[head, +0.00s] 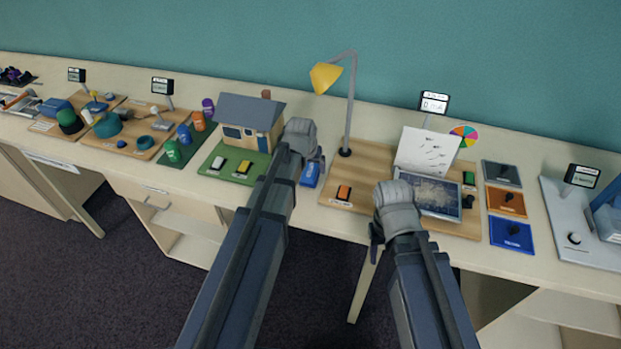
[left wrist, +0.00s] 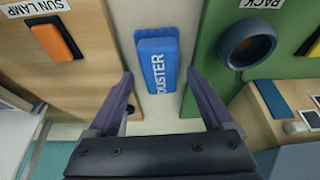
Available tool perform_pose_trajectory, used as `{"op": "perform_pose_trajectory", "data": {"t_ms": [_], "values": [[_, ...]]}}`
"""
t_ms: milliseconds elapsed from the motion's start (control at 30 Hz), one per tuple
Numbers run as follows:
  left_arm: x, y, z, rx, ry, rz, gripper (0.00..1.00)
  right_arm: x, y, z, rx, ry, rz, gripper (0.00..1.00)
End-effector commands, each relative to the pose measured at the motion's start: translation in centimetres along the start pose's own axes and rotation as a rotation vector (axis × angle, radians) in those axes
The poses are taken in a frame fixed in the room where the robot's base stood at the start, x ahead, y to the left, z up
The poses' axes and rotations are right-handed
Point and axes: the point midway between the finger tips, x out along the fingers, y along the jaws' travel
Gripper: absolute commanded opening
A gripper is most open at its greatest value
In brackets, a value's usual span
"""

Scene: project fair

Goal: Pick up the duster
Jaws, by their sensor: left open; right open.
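The duster (left wrist: 157,66) is a blue block with white lettering, lying on the pale table between a wooden board and a green board. In the head view the duster (head: 311,174) shows just right of my left gripper (head: 303,150), partly hidden by it. In the left wrist view my left gripper (left wrist: 166,98) is open, its two fingers apart on either side of the duster's near end, with nothing held.
The green board (head: 212,173) carries a model house (head: 250,122) left of the duster. The wooden board (head: 315,219) with an orange switch (head: 343,193) and a yellow lamp (head: 325,77) is to the right. The table strip around the duster is narrow.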

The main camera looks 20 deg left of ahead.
Motion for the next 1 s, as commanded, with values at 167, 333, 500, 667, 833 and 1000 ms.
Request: {"op": "perform_pose_trajectory", "data": {"t_ms": [167, 333, 500, 667, 833, 1000], "values": [[2.5, 0.0, 0.1, 0.0, 0.0, 0.0, 0.85, 2.3, -0.2, -0.1, 0.0, 0.0, 0.0, 0.5], [2.3, 0.0, 0.0, 0.0, 0.0, 0.0, 0.85, 2.1, -0.2, -0.1, 0.0, 0.0, 0.0, 0.5], [2.3, 0.0, 0.0, 0.0, 0.0, 0.0, 0.76, 2.1, -0.2, -0.1, 0.0, 0.0, 0.0, 0.5], [2.3, 0.0, 0.0, 0.0, 0.0, 0.0, 0.58, 2.1, -0.2, -0.1, 0.0, 0.0, 0.0, 0.5], [2.3, 0.0, 0.0, 0.0, 0.0, 0.0, 0.39, 2.1, -0.2, -0.1, 0.0, 0.0, 0.0, 0.5], [2.3, 0.0, 0.0, 0.0, 0.0, 0.0, 0.2, 2.1, -0.2, -0.1, 0.0, 0.0, 0.0, 0.5]]}}
